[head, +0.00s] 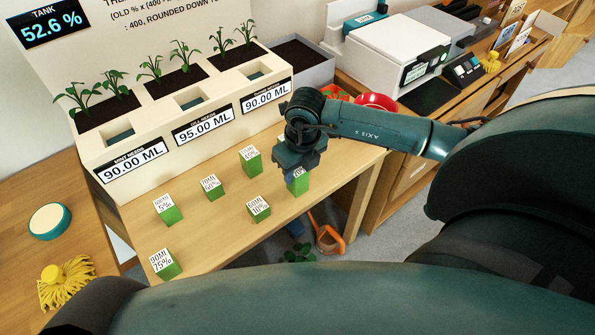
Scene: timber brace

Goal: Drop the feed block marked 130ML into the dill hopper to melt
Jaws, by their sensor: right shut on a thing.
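My right gripper (299,160) is shut on a green feed block (298,184) with a white top label, near the front edge of the table. The gripper covers most of that label, so its ML marking cannot be read. I cannot tell whether the block touches the table. The dill hopper (192,100) is the middle square opening of the cream planter, above a sign reading 95.00 ML. It lies up and to the left of the gripper. My left gripper is not in view.
Several other green blocks stand on the table, including one marked 90ML 75% (165,264) and one marked 10% (258,208). The planter (115,160) has hoppers on both sides of the dill one. A tank display (50,24) reads 52.6 %. A red bowl (376,102) sits behind my right arm.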

